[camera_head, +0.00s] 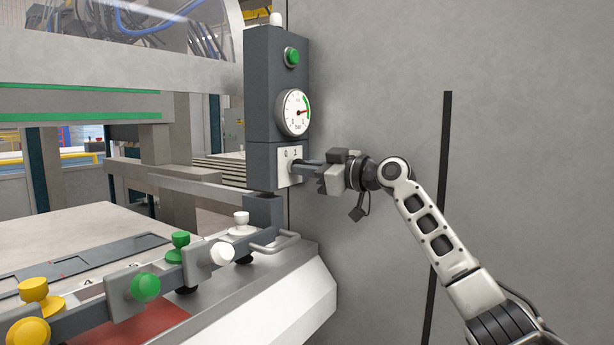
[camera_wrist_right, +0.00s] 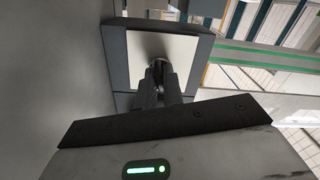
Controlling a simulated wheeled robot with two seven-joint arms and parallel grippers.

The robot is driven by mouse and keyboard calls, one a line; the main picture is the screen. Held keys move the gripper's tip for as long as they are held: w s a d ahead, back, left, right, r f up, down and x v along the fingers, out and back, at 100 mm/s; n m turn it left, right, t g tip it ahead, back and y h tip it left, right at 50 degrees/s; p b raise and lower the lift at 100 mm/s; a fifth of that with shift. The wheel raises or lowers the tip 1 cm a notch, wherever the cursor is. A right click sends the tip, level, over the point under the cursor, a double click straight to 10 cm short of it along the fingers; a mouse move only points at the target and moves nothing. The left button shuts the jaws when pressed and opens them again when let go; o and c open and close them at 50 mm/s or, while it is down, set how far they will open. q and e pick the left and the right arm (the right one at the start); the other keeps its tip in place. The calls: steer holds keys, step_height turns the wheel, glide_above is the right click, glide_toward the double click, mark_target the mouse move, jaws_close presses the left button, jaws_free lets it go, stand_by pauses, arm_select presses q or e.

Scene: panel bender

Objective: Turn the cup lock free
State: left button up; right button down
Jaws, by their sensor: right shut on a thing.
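The cup lock sits on a pale plate (camera_head: 285,157) marked 0 and 1, low on a dark grey control post (camera_head: 262,95). My right gripper (camera_head: 302,171) reaches it from the right and is shut on the lock's handle, which the fingers mostly hide. I cannot tell which mark the handle points to. In the right wrist view the closed fingers (camera_wrist_right: 160,88) meet a dark round part in front of the plate (camera_wrist_right: 183,52). My left gripper is not in view.
Below is a rail with white, green (camera_head: 145,286) and yellow cups. A bent handle (camera_head: 275,243) stands near. A plain grey wall (camera_head: 380,80) is at right.

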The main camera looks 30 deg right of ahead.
arm_select(q)
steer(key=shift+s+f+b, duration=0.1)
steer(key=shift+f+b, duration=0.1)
steer(key=shift+b, duration=0.1)
arm_select(e)
steer(key=shift+n, duration=1.2)
steer(key=c, duration=1.5)
jaws_free()
